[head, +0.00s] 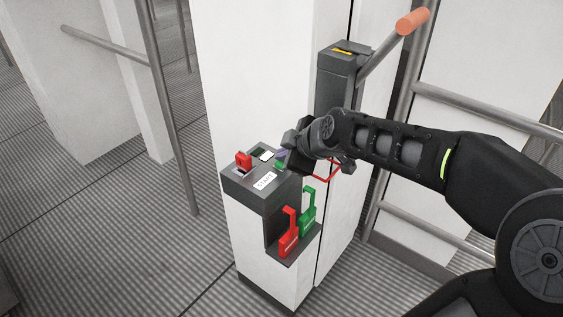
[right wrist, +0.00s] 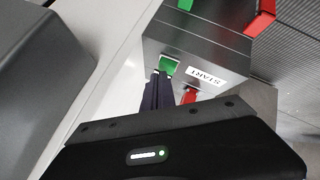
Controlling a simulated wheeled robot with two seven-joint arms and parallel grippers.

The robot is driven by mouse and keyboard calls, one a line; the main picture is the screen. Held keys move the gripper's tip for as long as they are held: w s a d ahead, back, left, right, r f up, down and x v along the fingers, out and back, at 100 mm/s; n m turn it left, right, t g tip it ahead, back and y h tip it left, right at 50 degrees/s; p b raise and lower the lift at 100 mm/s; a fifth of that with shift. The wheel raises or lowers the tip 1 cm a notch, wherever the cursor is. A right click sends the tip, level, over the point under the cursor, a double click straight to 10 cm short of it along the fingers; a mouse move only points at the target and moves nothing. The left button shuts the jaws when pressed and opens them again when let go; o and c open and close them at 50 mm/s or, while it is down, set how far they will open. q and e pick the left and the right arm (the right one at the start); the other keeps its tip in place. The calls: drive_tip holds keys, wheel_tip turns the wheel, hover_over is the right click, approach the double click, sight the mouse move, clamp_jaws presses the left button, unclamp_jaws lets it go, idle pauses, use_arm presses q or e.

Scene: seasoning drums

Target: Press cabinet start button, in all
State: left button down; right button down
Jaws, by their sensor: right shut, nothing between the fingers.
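The white cabinet (head: 245,235) has a dark control panel (head: 238,181) on top with a START label (head: 264,181); the label also shows in the right wrist view (right wrist: 206,76). A green button (head: 281,166) sits beside the label, and it shows again in the right wrist view (right wrist: 170,65). My right gripper (head: 281,157) is shut and empty, pointing down at the panel. In the right wrist view its dark fingertips (right wrist: 160,75) are right at the green button's edge; I cannot tell whether they touch it. My left gripper is not in view.
A red knob (head: 243,160) stands on the panel's left. A red lever (head: 289,232) and a green lever (head: 308,211) sit in the recess below. A grey post (head: 336,85) and an orange-tipped handle (head: 412,21) rise behind.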

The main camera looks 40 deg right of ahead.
drive_tip(key=shift+f, duration=0.25)
idle(0.5)
drive_tip(key=shift+r, duration=0.9)
drive_tip(key=shift+r+p, duration=1.7)
drive_tip(key=shift+r, duration=0.8)
